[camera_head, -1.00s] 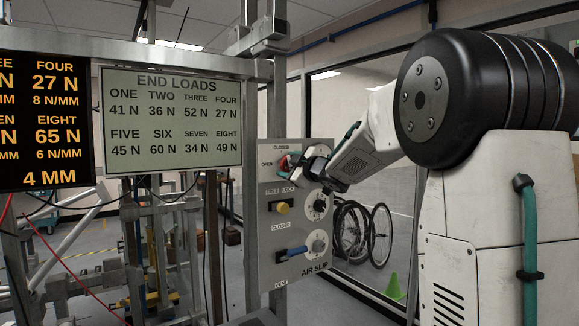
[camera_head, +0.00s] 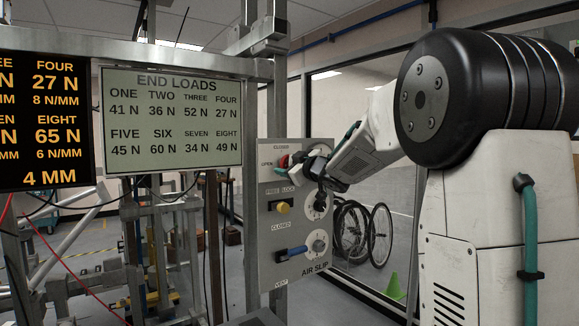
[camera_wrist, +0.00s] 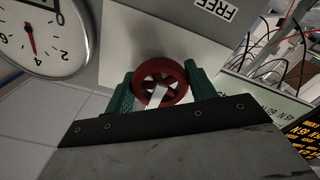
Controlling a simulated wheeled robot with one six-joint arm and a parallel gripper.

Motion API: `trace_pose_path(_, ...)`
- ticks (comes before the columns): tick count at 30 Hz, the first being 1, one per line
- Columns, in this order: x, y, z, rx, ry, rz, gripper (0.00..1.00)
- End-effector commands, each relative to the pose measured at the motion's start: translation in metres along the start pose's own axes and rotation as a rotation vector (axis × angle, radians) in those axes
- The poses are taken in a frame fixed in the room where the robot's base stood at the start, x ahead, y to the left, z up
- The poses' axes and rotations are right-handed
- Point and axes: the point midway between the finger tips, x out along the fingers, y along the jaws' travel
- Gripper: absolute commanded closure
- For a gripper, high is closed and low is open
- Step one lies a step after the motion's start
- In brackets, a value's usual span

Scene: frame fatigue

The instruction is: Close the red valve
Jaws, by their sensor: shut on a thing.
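The red valve (camera_head: 283,161) is at the top left of a grey panel in the head view, with a CLOSED label above it and an OPEN label to its left. In the wrist view it is a red wheel (camera_wrist: 162,64) with a pale bar across its lower middle. My gripper (camera_wrist: 160,80) has its two green fingers on either side of the wheel and is shut on it. In the head view my gripper (camera_head: 299,163) reaches the valve from the right and partly hides it.
Below on the panel (camera_head: 267,240) are a yellow knob (camera_head: 282,208), a blue lever (camera_head: 293,252) and round gauges. A gauge (camera_wrist: 42,35) is close by in the wrist view. An END LOADS board (camera_head: 172,120) hangs left of the panel. Wheels (camera_head: 380,235) and a green cone (camera_head: 393,287) are behind.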

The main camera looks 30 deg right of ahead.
Motion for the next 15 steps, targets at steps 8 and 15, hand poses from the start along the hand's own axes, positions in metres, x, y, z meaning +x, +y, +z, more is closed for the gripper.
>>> trace_pose_path(8, -0.0001, -0.0008, 0.0016, 0.002, -0.003, -0.001, 0.23)
trace_pose_path(15, -0.001, -0.0003, 0.0007, 0.001, -0.001, 0.0, 0.23)
